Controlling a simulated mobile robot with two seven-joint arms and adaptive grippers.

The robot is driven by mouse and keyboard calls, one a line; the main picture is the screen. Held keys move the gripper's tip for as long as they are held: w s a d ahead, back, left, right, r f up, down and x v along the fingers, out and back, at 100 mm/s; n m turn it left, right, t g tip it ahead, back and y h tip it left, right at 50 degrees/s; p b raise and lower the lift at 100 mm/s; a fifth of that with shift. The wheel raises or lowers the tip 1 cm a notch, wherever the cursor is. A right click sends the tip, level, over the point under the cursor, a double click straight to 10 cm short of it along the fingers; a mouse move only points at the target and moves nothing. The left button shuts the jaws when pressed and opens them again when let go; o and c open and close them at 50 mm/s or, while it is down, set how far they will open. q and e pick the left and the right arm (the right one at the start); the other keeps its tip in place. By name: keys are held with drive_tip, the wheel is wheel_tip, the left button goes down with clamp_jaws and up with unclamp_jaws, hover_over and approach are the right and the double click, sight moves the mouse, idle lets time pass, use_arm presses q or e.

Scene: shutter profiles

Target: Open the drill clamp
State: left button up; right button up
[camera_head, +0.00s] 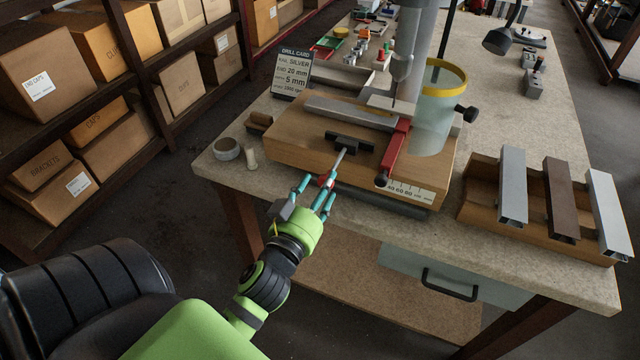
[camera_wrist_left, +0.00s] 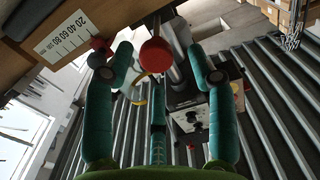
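The drill clamp is a black block (camera_head: 349,141) on the wooden drill fixture (camera_head: 300,150), with a metal rod (camera_head: 340,160) running toward me to a red knob (camera_head: 326,181). My left gripper (camera_head: 317,190) is at the front edge of the fixture, its teal fingers spread around the knob. In the left wrist view the red knob (camera_wrist_left: 155,55) sits between the separated fingertips with visible gaps; contact is not clear. A grey profile (camera_head: 350,112) lies on the fixture behind the clamp. My right gripper is not in view.
A red stop (camera_head: 393,153) and a scale stand right of the clamp. A clear cylinder with a yellow rim (camera_head: 446,76) is beside the drill. A wooden rack (camera_head: 480,200) with profiles is at right. A tape roll (camera_head: 227,149) lies left of the fixture.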

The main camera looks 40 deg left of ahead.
use_arm(q)
drive_tip(key=shift+f, duration=0.15)
drive_tip(key=v, duration=0.7)
drive_tip(key=shift+s, duration=0.25)
drive_tip(key=shift+d, duration=0.1)
drive_tip(key=s+d+f+m+g+h, duration=0.1)
drive_tip(key=s+d+f+g, duration=0.15)
drive_tip(key=f, duration=0.95)
drive_tip(key=s+d+f+m+g+h, duration=0.1)
drive_tip(key=d+f+g+h, duration=0.15)
drive_tip(key=f, duration=0.95)
drive_tip(key=s+d+f+g+h, duration=0.1)
drive_tip(key=s+d+f+g, duration=0.2)
drive_tip(key=f, duration=0.8)
drive_tip(key=s+a+f+m+g, duration=0.3)
drive_tip(key=s+f+g, duration=0.5)
drive_tip(key=s+f, duration=1)
drive_tip(key=s, duration=0.3)
drive_tip(key=shift+g, duration=0.3)
